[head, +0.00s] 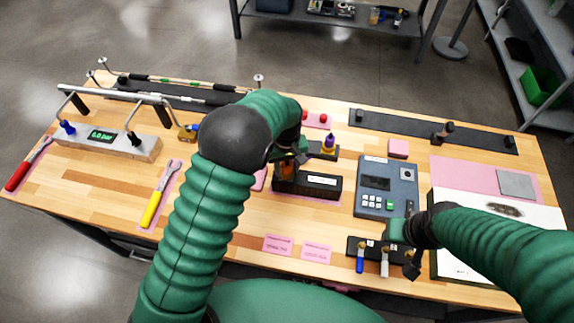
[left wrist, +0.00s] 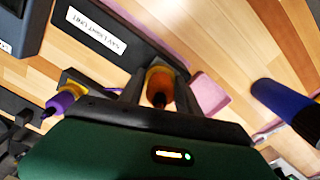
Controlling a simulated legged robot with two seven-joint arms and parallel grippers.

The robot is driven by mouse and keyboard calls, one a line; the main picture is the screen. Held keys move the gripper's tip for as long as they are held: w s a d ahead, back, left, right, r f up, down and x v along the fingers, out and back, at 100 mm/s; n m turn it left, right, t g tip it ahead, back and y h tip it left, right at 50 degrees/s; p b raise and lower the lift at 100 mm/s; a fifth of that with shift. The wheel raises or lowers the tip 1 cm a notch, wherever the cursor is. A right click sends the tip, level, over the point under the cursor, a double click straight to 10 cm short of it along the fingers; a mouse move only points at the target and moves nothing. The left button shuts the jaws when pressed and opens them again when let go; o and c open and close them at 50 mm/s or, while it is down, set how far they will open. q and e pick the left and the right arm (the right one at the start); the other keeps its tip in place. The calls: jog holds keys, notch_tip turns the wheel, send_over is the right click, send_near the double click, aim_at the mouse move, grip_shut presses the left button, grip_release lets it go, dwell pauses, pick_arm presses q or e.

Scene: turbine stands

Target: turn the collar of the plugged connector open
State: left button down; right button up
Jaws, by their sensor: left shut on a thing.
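My left gripper (head: 289,168) reaches down over the black labelled box (head: 318,192) near the middle of the bench. In the left wrist view its two fingers (left wrist: 157,88) are closed on either side of an amber connector collar (left wrist: 160,77) with a dark tip. The collar shows only in part in the head view, behind my arm. A second connector, purple and yellow (head: 329,143), stands beside it and also shows in the left wrist view (left wrist: 62,102). My right gripper (head: 400,232) hangs low above a small black rack at the front right; its fingers are not clear.
A grey keypad device (head: 387,186) stands right of the box. The small rack (head: 356,246) holds blue, white and black handled items. A yellow wrench (head: 153,205) and red wrench (head: 20,175) lie at left. Pink cards (head: 278,245) lie on clear wood at the front.

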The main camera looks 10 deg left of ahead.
aim_at(287, 163)
pick_arm(q)
jog(key=shift+n+p, duration=0.5)
jog(key=shift+n, duration=1.5)
jog(key=c, duration=0.8)
grip_release()
jog(key=shift+c, duration=0.2)
notch_tip(287, 163, up, 17)
jog(key=b, duration=0.2)
jog(key=shift+f, duration=0.1)
jog(key=s+a+f+m+t+b, duration=0.1)
jog(key=s+a+f+m, duration=0.3)
jog(key=s, duration=0.5)
jog(key=s+a+f+m+t+b, duration=0.1)
jog(key=s+a+f+m, duration=0.3)
jog(key=s+f, duration=0.4)
jog(key=shift+s+a+f+m+t+b, duration=0.35)
jog(key=shift+s+m+b, duration=0.15)
jog(key=shift+s+b, duration=0.4)
